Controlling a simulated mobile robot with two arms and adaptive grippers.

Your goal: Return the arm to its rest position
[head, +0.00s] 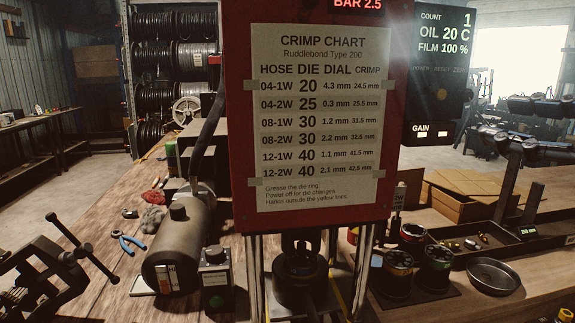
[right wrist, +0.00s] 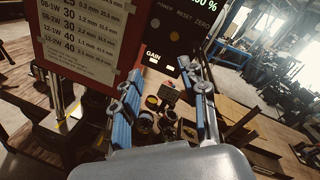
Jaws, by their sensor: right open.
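My right gripper (head: 515,205) is at the right of the head view, over the dark parts tray. The crimper's lower head (head: 298,275) stands between metal posts. I make out no left gripper in either view.
A grey cylinder (head: 178,255) and a small control box (head: 215,280) stand left of the crimper. Blue pliers (head: 128,243) lie farther left, near a dark mechanism (head: 45,262). Die pots (head: 433,262), a round dish (head: 494,276) and a cardboard box (head: 460,203) are at the right.

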